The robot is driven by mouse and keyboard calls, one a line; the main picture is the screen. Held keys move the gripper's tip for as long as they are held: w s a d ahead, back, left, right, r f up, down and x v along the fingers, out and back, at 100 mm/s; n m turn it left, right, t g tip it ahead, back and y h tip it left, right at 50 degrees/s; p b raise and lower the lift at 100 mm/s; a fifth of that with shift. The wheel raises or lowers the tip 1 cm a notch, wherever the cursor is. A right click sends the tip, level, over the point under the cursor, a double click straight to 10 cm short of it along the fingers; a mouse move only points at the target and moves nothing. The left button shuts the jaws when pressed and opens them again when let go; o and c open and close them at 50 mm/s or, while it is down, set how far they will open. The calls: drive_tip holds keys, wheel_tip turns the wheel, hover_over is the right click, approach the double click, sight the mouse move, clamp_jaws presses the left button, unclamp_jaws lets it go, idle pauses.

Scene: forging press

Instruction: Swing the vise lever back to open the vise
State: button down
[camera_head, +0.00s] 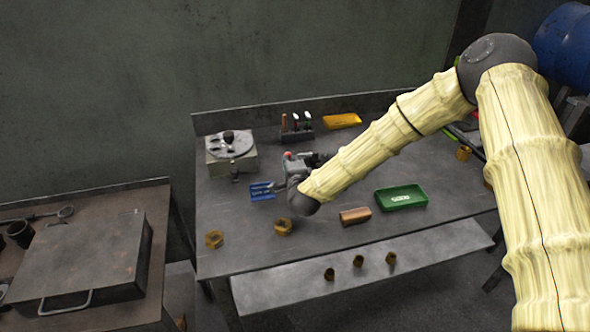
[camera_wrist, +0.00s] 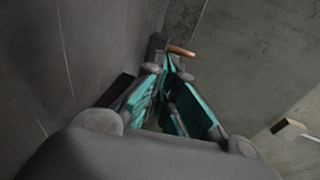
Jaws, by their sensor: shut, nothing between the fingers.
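My gripper (camera_head: 293,168) is over the middle of the workbench, at the end of my pale-sleeved arm. In the wrist view my gripper (camera_wrist: 167,66) has its teal-faced fingers drawn together at the tips, with nothing between them. A short copper-brown bar (camera_wrist: 181,50), which looks like the lever handle, lies just beyond the fingertips on a dark part. I cannot tell whether the tips touch it. In the head view my gripper and wrist cover much of this spot, so the vise's jaws and the lever's angle cannot be made out.
A grey box with a round plate (camera_head: 218,160) stands left on the workbench (camera_head: 330,240). A blue tray (camera_head: 261,191) lies close beside my gripper. A green tray (camera_head: 402,197), a copper-coloured block (camera_head: 355,216) and brass nuts (camera_head: 283,227) lie nearer the front. A tool rack (camera_head: 297,134) stands behind.

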drive_tip(key=shift+w+a+b, duration=0.4)
drive_tip(key=shift+w+b, duration=0.25)
drive_tip(key=shift+w, duration=0.05)
drive_tip(key=v, duration=1.2)
idle(0.5)
